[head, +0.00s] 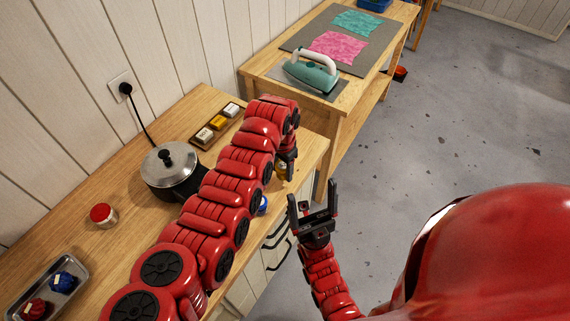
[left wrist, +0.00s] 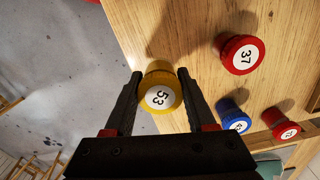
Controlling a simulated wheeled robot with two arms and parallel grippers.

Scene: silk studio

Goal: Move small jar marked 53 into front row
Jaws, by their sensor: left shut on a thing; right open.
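The small jar marked 53 (left wrist: 160,97) has a yellow lid with a white label and sits between the fingers of my left gripper (left wrist: 158,104), which is shut on it. In the head view the jar (head: 281,172) shows only partly below my left gripper (head: 287,166), near the counter's front edge. Whether it touches the counter is unclear. In the left wrist view a red-lidded jar marked 37 (left wrist: 241,54), a blue-lidded jar (left wrist: 233,118) and another red-lidded jar (left wrist: 283,126) stand nearby. My right gripper (head: 314,212) is open and empty, off the counter's front.
My left arm covers much of the wooden counter (head: 122,246). A lidded pot (head: 171,172), a red-lidded jar (head: 103,214), a metal tray (head: 18,304) with red and blue bundles, and a small block rack (head: 202,145) stand on it. An iron (head: 312,74) sits on the far table.

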